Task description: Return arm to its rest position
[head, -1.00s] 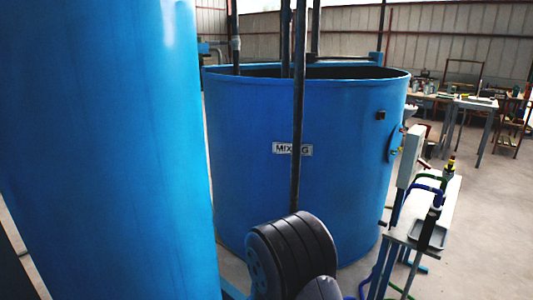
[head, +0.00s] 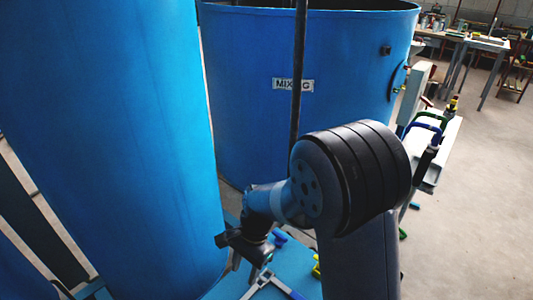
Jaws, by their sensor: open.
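My arm rises at the lower middle of the head view, with its dark ringed joint in front of the blue mixing tank. My gripper (head: 243,247) is at the arm's far end, small and dark, pointing down beside the base of the large blue cylinder (head: 110,130) on the left. It is open, and I see nothing held in it. Its fingertips are small and partly lost against the dark parts around them.
The blue tank labelled MIXING (head: 240,120) stands behind my arm, with a dark vertical pole (head: 298,50) before it. A narrow bench (head: 440,150) with coloured hoses is at the right. Worktables (head: 462,40) stand far back right. Bare floor (head: 480,220) lies right.

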